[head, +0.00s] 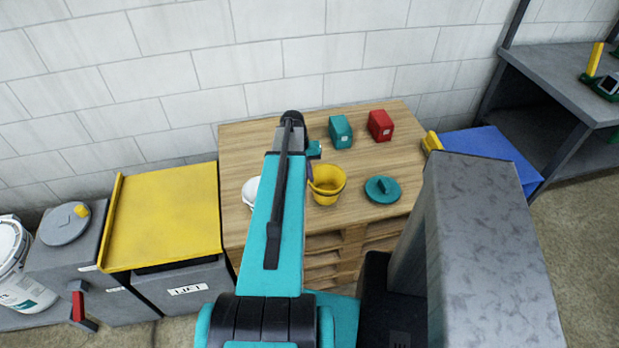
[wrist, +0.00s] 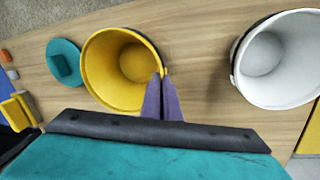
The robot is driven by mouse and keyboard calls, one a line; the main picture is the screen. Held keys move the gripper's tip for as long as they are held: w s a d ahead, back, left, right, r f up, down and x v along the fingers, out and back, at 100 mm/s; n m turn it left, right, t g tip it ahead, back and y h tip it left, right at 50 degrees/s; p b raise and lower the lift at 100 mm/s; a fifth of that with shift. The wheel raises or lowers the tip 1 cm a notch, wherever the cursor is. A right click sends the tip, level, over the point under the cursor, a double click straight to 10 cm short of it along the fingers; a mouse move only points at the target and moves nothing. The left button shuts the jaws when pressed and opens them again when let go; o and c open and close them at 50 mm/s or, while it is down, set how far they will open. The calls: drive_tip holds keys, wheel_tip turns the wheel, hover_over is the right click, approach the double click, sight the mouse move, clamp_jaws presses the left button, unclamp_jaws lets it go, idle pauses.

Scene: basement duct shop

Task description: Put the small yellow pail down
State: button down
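The small yellow pail (head: 327,186) is upright over the wooden top (head: 240,140), right of my arm. In the wrist view the yellow pail (wrist: 100,85) shows its open mouth and an empty inside. My gripper (wrist: 163,78) has its two purple fingers close together at the pail's right rim, and appears shut on that rim. In the head view the fingers are mostly hidden behind my arm. I cannot tell whether the pail's base touches the wood.
A white pail (wrist: 277,62) stands right of the yellow one in the wrist view; in the head view it is partly hidden. A round teal lid (head: 382,189), a teal box (head: 340,131) and a red box (head: 380,125) sit on the wood. Bare wood lies between them.

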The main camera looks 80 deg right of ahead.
drive_tip(key=shift+r+p, duration=0.3)
drive_tip(key=shift+r, duration=0.55)
drive_tip(key=w+a+r+p, duration=0.1)
drive_tip(key=w+a+p, duration=0.1)
drive_tip(key=a+p, duration=0.7)
drive_tip(key=a, duration=0.6)
drive_tip(key=shift+a+r, duration=0.15)
drive_tip(key=shift+r, duration=0.15)
drive_tip(key=shift+a+f, duration=0.15)
drive_tip(key=shift+a, duration=0.05)
